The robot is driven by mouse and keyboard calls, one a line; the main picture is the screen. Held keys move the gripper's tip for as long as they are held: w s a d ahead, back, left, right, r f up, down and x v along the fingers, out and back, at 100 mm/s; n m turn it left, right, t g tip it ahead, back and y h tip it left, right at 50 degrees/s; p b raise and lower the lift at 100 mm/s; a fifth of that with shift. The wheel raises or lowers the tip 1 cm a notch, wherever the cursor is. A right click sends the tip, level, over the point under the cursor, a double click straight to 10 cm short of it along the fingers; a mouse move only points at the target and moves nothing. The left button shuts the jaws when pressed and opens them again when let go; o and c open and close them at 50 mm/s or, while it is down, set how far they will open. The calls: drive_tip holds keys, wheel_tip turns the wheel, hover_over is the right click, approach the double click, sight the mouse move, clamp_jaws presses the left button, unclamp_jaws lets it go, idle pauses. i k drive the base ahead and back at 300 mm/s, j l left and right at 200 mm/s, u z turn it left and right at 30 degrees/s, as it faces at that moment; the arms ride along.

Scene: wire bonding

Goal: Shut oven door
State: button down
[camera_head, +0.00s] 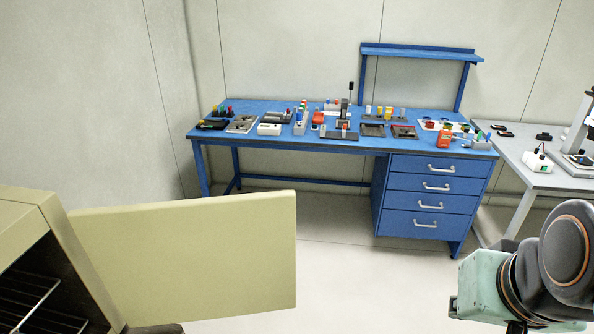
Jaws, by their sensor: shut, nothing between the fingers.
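The oven (22,220) is a beige box at the lower left edge, partly cut off by the frame. Its front is open and shows a dark inside with wire racks (35,305). The oven door (190,255) is a flat beige panel. It stands wide open, swung out to the right from the oven's front edge. Part of my arm (520,275), a pale green link with dark round joints, shows at the lower right, clear of the door. The fingers of my gripper are not visible.
A blue workbench (290,146) with drawers (430,195) and several small parts on top stands against the back wall. A grey table (535,175) with instruments is at the right. Pale floor (370,270) is clear between the door and my arm.

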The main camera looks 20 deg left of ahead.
sight(192, 260)
drive_tip(key=i+l+u, duration=0.2)
drive_tip(key=i, duration=1)
drive_tip(key=i+j+u, duration=0.1)
drive_tip(key=i+u, duration=0.7)
drive_tip(key=u, duration=0.15)
drive_tip(key=i+u, duration=0.2)
drive_tip(key=u, duration=0.2)
drive_tip(key=i+u, duration=0.25)
drive_tip(key=u, duration=0.15)
drive_tip(key=i+u, duration=0.2)
drive_tip(key=u, duration=2.6)
drive_tip(key=k, duration=0.25)
drive_tip(key=u, duration=0.65)
drive_tip(key=k, duration=0.05)
